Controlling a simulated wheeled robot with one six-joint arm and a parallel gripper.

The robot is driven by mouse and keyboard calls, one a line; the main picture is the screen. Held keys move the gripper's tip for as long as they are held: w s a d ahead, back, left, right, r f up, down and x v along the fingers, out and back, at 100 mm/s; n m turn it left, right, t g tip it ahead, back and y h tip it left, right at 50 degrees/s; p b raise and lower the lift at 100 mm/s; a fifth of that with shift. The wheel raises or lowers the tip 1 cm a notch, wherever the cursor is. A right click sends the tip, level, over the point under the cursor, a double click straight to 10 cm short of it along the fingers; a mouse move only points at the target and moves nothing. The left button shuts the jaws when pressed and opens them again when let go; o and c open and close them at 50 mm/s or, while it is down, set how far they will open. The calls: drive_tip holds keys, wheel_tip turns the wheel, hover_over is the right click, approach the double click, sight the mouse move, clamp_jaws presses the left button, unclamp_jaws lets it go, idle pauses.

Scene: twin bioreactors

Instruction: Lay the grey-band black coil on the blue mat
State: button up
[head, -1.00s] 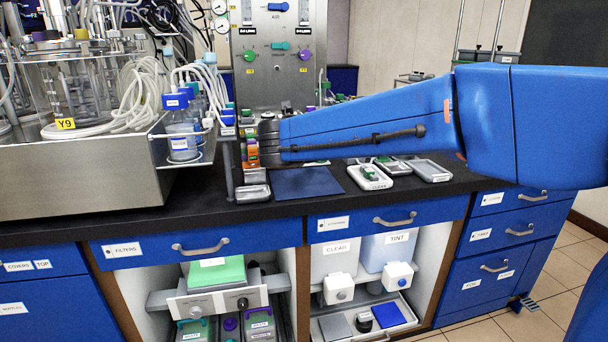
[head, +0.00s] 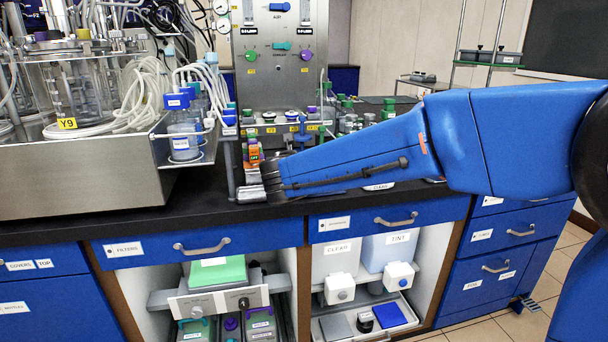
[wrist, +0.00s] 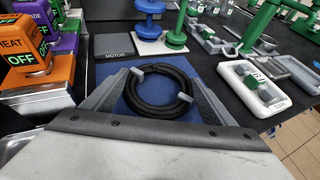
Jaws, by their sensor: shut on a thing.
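The black coil (wrist: 125,97) shows in the wrist view as a flat ring with small grey pieces on it, between the fingers of my gripper (wrist: 160,80). My gripper is shut on it. The blue mat (wrist: 155,90) lies directly below and shows through the ring's middle; I cannot tell whether the coil touches it. In the head view my gripper (head: 268,180) is low over the black bench, and my arm hides the mat and coil.
A MOTOR plate (wrist: 118,44) lies beyond the mat. Orange and purple OFF blocks (wrist: 25,60) stand at left near a metal box. A white tray with a green-topped item (wrist: 255,88) sits at right. Green and blue stands are behind.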

drive_tip(key=o, duration=1)
drive_tip(key=shift+o, duration=0.2)
drive_tip(key=shift+r, duration=0.15)
drive_tip(key=v, duration=1.2)
